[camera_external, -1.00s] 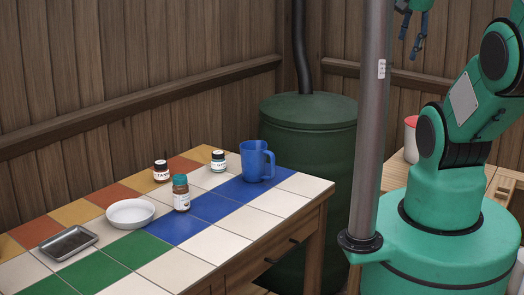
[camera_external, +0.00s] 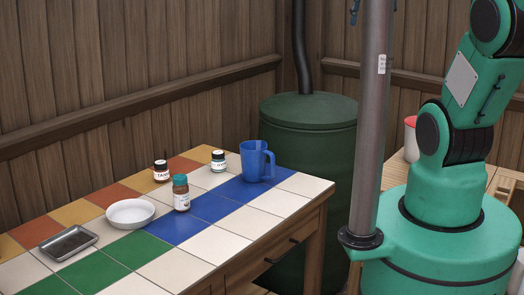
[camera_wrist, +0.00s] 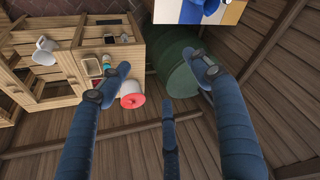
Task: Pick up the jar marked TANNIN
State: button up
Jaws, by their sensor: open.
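The jar whose label reads in part "TAN" (camera_external: 161,171) is small, with a dark lid and white label. It stands upright near the back edge of the tiled table (camera_external: 205,245). A similar dark-lidded jar (camera_external: 218,160) stands to its right, its label too small to read. A brown jar with a teal lid (camera_external: 181,193) stands in front of them. My gripper (camera_wrist: 162,78) is open and empty, its blue fingers spread in the wrist view. It is high and away from the jars; only a fingertip shows at the top of the external view.
A blue jug (camera_external: 253,162), a white bowl (camera_external: 130,213) and a dark tray (camera_external: 68,243) share the table. A vertical metal pole (camera_external: 372,120) and a green barrel (camera_external: 308,135) stand beyond its right end.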

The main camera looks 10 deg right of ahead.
jog(key=w+a+f+g+p, duration=0.2)
jog(key=w+a+f, duration=0.1)
jog(key=w+a, duration=1.8)
jog(key=n+g+p, duration=0.2)
jog(key=g, duration=0.1)
send_over(167, 161)
notch_tip(167, 161, down, 36)
jog(key=shift+r+h, duration=0.2)
jog(key=shift+h, duration=0.1)
jog(key=shift+s+f, duration=0.1)
jog(key=shift+f, duration=0.05)
jog(key=shift+f, duration=4.15)
